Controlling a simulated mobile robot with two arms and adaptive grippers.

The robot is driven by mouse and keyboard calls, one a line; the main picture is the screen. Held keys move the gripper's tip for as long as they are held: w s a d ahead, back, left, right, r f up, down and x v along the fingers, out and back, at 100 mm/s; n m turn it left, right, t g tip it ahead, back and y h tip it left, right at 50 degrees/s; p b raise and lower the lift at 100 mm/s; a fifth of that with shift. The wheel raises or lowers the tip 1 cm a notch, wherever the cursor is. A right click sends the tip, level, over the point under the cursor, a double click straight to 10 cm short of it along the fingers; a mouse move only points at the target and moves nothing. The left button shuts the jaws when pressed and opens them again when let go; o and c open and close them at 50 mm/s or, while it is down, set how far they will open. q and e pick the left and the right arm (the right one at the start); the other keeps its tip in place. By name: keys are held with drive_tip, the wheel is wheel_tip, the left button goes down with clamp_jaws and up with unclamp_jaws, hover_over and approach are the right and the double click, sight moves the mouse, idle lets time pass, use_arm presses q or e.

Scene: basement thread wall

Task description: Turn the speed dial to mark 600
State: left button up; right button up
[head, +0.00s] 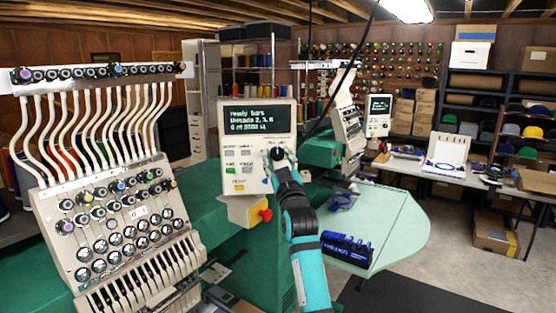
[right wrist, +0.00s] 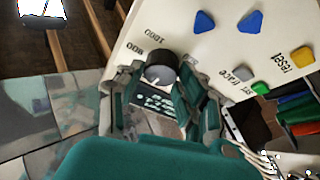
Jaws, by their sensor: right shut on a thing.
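The speed dial (right wrist: 160,66) is a dark round knob with a grey face on the white control panel (head: 246,182); in the head view it sits at the panel's right side, largely covered by my gripper. My right gripper (head: 280,158) reaches up to it. In the right wrist view my right gripper (right wrist: 160,88) has one finger on each side of the dial and is shut on it. Marks 1000 and 800 show upside down beside the dial. I cannot see mark 600 or tell where the pointer stands. My left gripper is not in view.
The panel has a lit text screen (head: 257,117) and coloured buttons, including a green button (right wrist: 259,88). A red knob (head: 265,214) on a yellow box sits below. The embroidery head (head: 120,215) stands at left, a pale green table (head: 385,225) with a blue tool rack at right.

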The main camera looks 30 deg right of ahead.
drive_tip(key=n+y, duration=0.2)
drive_tip(key=n, duration=0.3)
drive_tip(key=shift+d+p, duration=0.15)
drive_tip(key=shift+p, duration=0.2)
drive_tip(key=n+y, duration=0.2)
drive_tip(key=n, duration=0.2)
drive_tip(key=shift+s+n+g, duration=0.1)
drive_tip(key=shift+n+g, duration=0.2)
drive_tip(key=shift+n, duration=0.1)
drive_tip(key=n, duration=0.2)
drive_tip(key=n+g+y, duration=0.1)
drive_tip(key=n, duration=0.1)
drive_tip(key=shift+d+r+n+g+y, duration=0.1)
drive_tip(key=shift+r+n+g+y, duration=0.1)
drive_tip(key=shift+n+g+y, duration=0.15)
drive_tip(key=shift+r+n+g, duration=0.1)
drive_tip(key=shift+n+g, duration=0.55)
drive_tip(key=shift+n, duration=1.3)
drive_tip(key=o, duration=1.1)
drive_tip(key=shift+o, duration=0.2)
